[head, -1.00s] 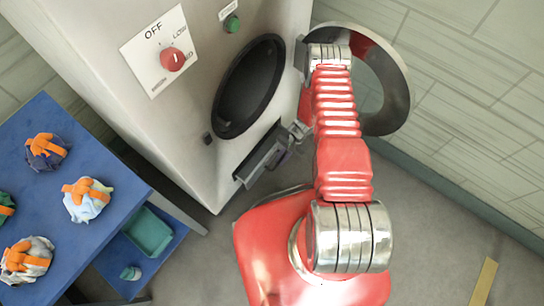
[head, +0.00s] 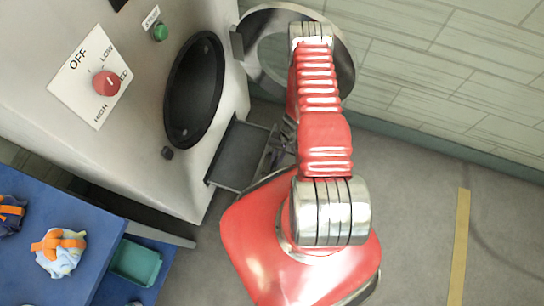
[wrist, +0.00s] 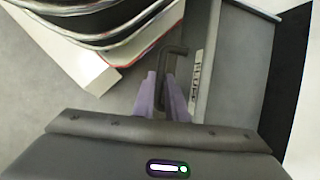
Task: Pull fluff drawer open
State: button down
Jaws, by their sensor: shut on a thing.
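The fluff drawer (head: 240,156) is a dark grey tray low on the front of the pale machine, below the round door opening. It sticks out from the machine, and its open inside shows from above. In the wrist view its front carries a label plate (wrist: 196,75), and its inside (wrist: 240,65) lies to the right. My gripper (wrist: 163,88) is shut on the dark bent drawer handle (wrist: 175,50) with its purple fingers. In the head view my gripper is at the drawer's outer end, partly hidden by my red arm.
The machine (head: 110,125) has a red dial (head: 106,83) and a green button (head: 160,32). Its round door (head: 258,75) stands open behind my arm. A blue table (head: 85,225) with bundled bags (head: 60,252) is at lower left. The floor at right is clear.

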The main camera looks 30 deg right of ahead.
jog(key=c, duration=1.8)
grip_release()
jog(key=shift+o, duration=0.2)
jog(key=shift+d+r, duration=0.1)
jog(key=v, duration=0.7)
jog(key=shift+w+r, duration=0.1)
